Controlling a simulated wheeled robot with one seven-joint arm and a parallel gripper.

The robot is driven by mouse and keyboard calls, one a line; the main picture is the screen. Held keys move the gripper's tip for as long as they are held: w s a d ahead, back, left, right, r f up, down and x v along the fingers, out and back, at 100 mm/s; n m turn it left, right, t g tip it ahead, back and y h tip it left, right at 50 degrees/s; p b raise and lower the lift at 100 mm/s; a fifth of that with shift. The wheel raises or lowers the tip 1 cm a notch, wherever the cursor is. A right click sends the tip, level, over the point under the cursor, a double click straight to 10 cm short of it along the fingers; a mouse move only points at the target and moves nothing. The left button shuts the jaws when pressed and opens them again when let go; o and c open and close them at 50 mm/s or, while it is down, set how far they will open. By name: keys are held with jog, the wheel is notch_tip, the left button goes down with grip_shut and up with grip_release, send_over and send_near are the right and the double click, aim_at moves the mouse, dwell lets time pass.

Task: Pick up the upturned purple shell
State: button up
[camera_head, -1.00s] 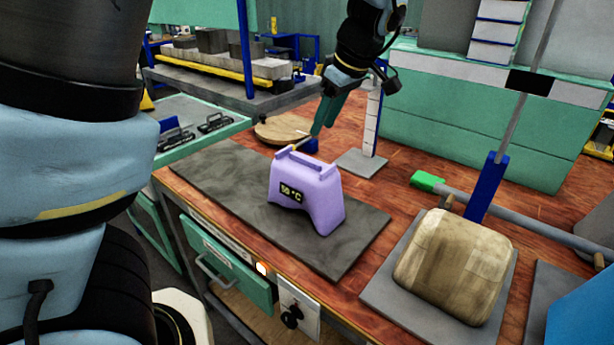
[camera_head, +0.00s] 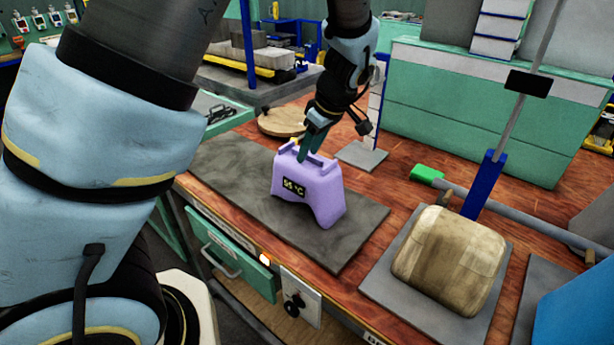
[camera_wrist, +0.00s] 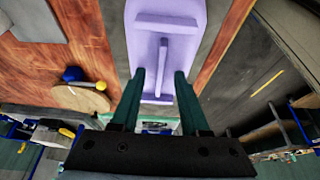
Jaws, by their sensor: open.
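The purple shell (camera_head: 312,190) stands upturned on a dark grey mat (camera_head: 228,165) on the wooden bench, with raised ribs on top and a small temperature display on its front. My gripper (camera_head: 306,148) is open at the shell's top, at its back left part. In the wrist view the purple shell (camera_wrist: 188,40) lies below and ahead of my gripper (camera_wrist: 160,74). The two fingertips stand on either side of its narrow lengthwise rib, with gaps visible. I cannot tell how far down beside the rib they reach.
A tan block-shaped piece (camera_head: 450,262) sits on a grey plate at the right. A round wooden disc (camera_head: 282,121) lies behind the shell. The mat around the shell is clear.

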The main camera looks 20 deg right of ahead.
jog(key=shift+f, duration=0.2)
grip_shut()
dwell(0.4)
dwell(1.1)
